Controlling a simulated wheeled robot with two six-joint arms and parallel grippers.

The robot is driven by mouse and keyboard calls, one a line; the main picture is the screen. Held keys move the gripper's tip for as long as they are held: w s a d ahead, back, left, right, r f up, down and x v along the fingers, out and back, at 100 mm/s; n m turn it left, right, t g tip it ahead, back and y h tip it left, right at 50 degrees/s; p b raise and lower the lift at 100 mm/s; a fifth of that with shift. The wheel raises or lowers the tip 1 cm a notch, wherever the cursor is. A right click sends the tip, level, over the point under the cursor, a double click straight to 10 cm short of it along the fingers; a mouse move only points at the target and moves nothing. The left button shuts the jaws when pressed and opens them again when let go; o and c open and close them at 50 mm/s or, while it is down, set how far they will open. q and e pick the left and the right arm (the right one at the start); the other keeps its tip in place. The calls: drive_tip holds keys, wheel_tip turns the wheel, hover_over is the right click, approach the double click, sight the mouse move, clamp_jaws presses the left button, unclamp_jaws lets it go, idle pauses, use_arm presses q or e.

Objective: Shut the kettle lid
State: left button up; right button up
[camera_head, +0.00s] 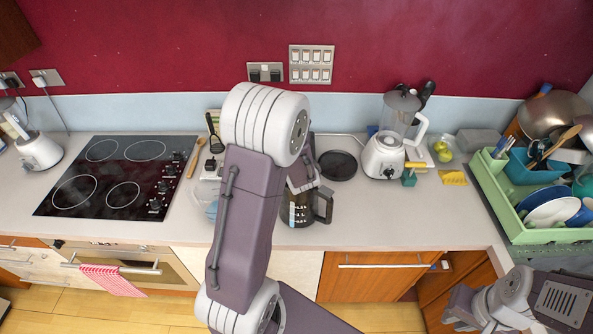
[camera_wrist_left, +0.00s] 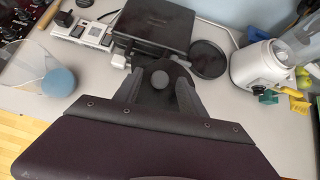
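The glass kettle (camera_head: 298,210) with a black handle stands near the counter's front edge, partly hidden behind my left arm in the head view. In the left wrist view a dark piece with a round grey knob (camera_wrist_left: 160,79) shows between the fingers; I cannot tell for sure that it is the kettle lid, or how far it is open. My left gripper (camera_wrist_left: 160,88) has its fingers apart around that knob, with no clear contact. In the head view it is mostly hidden by my arm. My right gripper (camera_head: 456,308) is at the lower right, away from the kettle; its finger gap is unclear.
A black boxy appliance (camera_wrist_left: 155,25) stands behind the kettle. A round black plate (camera_head: 337,165) and a white blender (camera_head: 384,156) are to the right. A clear bowl with a blue ball (camera_wrist_left: 58,82) is left. A green dish rack (camera_head: 490,195) fills the far right.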

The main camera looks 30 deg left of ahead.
use_arm(q)
drive_tip(key=shift+p+v, duration=0.3)
drive_tip(key=shift+v, duration=0.75)
drive_tip(key=shift+s+d+r+p, duration=0.2)
drive_tip(key=shift+r+p, duration=0.2)
drive_tip(key=shift+r, duration=0.05)
drive_tip(key=p+v, duration=0.2)
drive_tip(key=v, duration=0.3)
drive_tip(key=shift+s+f, duration=0.1)
drive_tip(key=shift+f, duration=0.05)
drive_tip(key=shift+f, duration=0.1)
